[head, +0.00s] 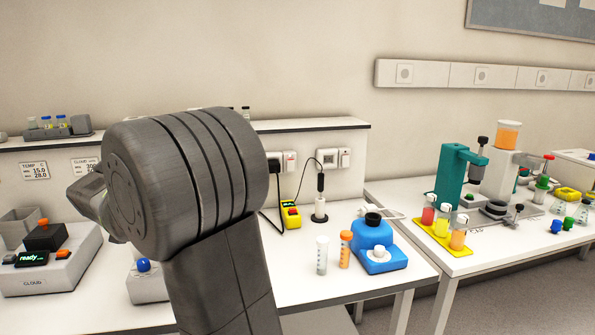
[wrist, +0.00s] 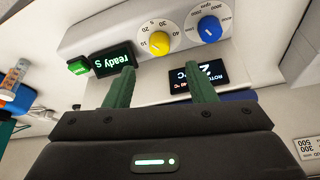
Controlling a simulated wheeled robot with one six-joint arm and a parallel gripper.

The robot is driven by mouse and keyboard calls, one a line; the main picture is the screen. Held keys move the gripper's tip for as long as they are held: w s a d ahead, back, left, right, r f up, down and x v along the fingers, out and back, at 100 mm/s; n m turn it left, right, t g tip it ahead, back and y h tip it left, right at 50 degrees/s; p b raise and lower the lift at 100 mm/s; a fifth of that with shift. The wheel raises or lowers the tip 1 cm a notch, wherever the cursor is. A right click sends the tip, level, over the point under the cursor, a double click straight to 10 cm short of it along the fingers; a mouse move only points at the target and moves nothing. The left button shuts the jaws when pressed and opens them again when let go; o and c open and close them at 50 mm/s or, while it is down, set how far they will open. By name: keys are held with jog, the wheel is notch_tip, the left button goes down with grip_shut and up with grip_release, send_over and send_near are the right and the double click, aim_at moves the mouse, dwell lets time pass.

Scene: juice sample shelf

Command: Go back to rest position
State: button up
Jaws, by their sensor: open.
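My gripper (wrist: 160,80) shows in the wrist view with its two green fingers apart and nothing between them. A second dark display (wrist: 199,83) is partly hidden behind the right finger. Whether the fingertips touch the device, I cannot tell. In the head view my arm fills the middle left and reaches toward the left. The fingers do not show there.
In the head view, a clear tube (head: 321,256) and an orange-capped tube (head: 345,250) stand beside a blue device (head: 376,243). A grey device marked CLOUD (head: 40,283) is at left. The right table holds a teal-framed apparatus (head: 449,180) and a yellow rack (head: 433,233).

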jog(key=v, duration=0.6)
jog(key=x, duration=1.4)
jog(key=shift+d, duration=0.1)
jog(key=shift+r+n+p, duration=0.2)
jog(key=shift+n+p, duration=0.3)
jog(key=shift+p, duration=0.05)
jog(key=shift+s+n+y+p, duration=0.1)
jog(key=shift+n+y+p, duration=0.35)
jog(key=shift+n, duration=0.25)
jog(key=shift+d+n+g+y+p, duration=0.1)
jog(key=shift+n+g+y+p, duration=0.45)
jog(key=shift+n+p, duration=1.2)
jog(key=shift+n+g+y+p, duration=0.35)
jog(key=shift+n+y+p, duration=0.1)
jog(key=shift+n, duration=1.15)
jog(key=shift+n+g+y+p, duration=0.3)
jog(key=shift+n+y+p, duration=0.15)
jog(key=shift+n, duration=1.1)
jog(key=shift+b+v, duration=0.35)
jog(key=shift+v, duration=2.2)
